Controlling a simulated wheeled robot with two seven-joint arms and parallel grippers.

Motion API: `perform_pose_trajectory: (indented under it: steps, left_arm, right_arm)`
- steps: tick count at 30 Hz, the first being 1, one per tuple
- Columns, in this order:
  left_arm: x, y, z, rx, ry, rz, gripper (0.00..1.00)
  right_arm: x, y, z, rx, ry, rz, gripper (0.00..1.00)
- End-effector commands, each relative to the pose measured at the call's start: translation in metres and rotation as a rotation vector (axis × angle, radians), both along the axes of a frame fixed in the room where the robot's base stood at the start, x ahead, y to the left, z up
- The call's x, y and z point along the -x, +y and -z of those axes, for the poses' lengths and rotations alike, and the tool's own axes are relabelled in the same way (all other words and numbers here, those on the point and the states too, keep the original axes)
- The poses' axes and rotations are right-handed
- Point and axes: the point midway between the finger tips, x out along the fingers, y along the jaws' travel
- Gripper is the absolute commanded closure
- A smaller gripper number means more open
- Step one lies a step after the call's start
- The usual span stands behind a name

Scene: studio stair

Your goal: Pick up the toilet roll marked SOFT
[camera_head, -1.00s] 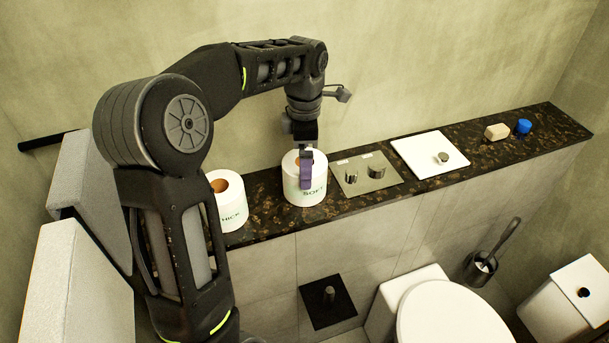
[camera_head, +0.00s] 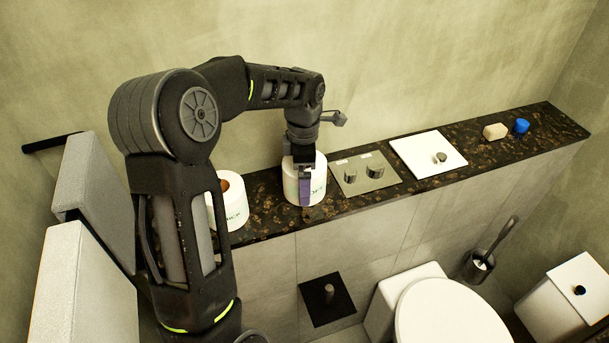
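The toilet roll marked SOFT (camera_head: 319,185) stands upright on the dark speckled ledge, with its label partly covered. My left gripper (camera_head: 305,185) points down at this roll, with one purple finger in front of its near side. The other finger is hidden, so I cannot tell whether the gripper is open or shut on the roll. A second roll (camera_head: 236,206) stands to the left, partly behind my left arm, and only the end of its label shows. My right gripper is not in view.
On the ledge (camera_head: 262,222), a metal plate with two knobs (camera_head: 366,180) lies just right of the SOFT roll. Farther right are a white plate (camera_head: 425,160), a beige soap bar (camera_head: 495,131) and a blue object (camera_head: 521,126). The wall rises behind; a toilet (camera_head: 450,315) is below.

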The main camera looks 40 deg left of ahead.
Motion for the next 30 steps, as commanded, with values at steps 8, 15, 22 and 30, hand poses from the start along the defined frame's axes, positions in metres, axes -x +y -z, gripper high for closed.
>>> perform_pose_trajectory:
  steps: [8,15,22,30]
  left_arm:
    - [-0.0001,0.0,-0.0004,0.0,0.0,0.0,0.0]
    - [-0.0001,-0.0001,-0.0005,0.0,0.0,0.0,0.1]
    - [-0.0001,-0.0001,-0.0005,0.0,0.0,0.0,0.29]
    - [-0.0001,0.0,-0.0006,0.0,0.0,0.0,0.51]
  right_arm:
    - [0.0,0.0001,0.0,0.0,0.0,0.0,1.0]
    - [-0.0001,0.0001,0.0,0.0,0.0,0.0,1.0]
    - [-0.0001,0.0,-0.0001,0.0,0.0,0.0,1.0]
    - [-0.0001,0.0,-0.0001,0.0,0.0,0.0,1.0]
